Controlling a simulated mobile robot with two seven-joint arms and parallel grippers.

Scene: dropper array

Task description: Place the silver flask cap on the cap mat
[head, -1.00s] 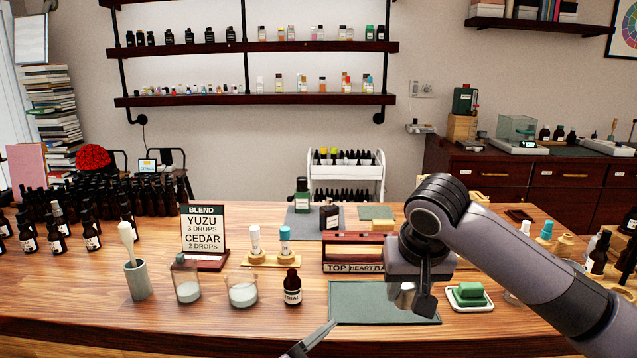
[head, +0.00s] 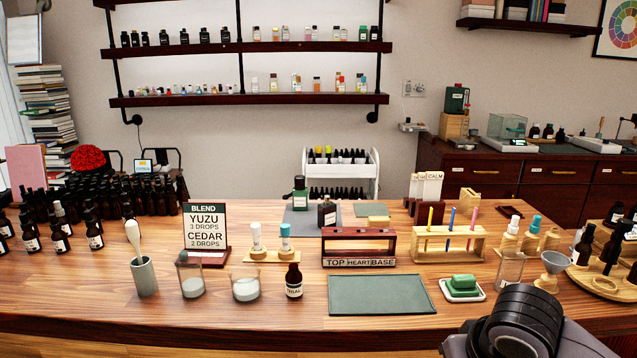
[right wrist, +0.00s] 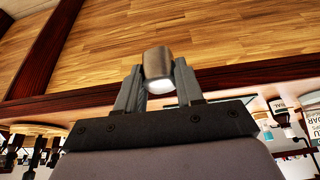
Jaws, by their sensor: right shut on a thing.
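In the right wrist view, my right gripper (right wrist: 158,82) is shut on the silver flask cap (right wrist: 158,62), a short metallic cylinder with a pale end, held between both fingertips. It appears clear of any surface. In the head view, only part of my right arm shows at the bottom right; the gripper and cap are outside that picture. A flat dark green mat (head: 380,295) lies bare at the front of the table. A small green mat (head: 372,209) and a grey mat (head: 300,221) lie farther back; no label shows which is the cap mat. My left gripper is not in view.
A small dark bottle (head: 293,283) stands left of the front mat. A green block on a white dish (head: 463,289) is to its right. The TOP/HEART/BASE rack (head: 358,262) stands behind it. A funnel (head: 553,265) and glass (head: 509,268) are farther right.

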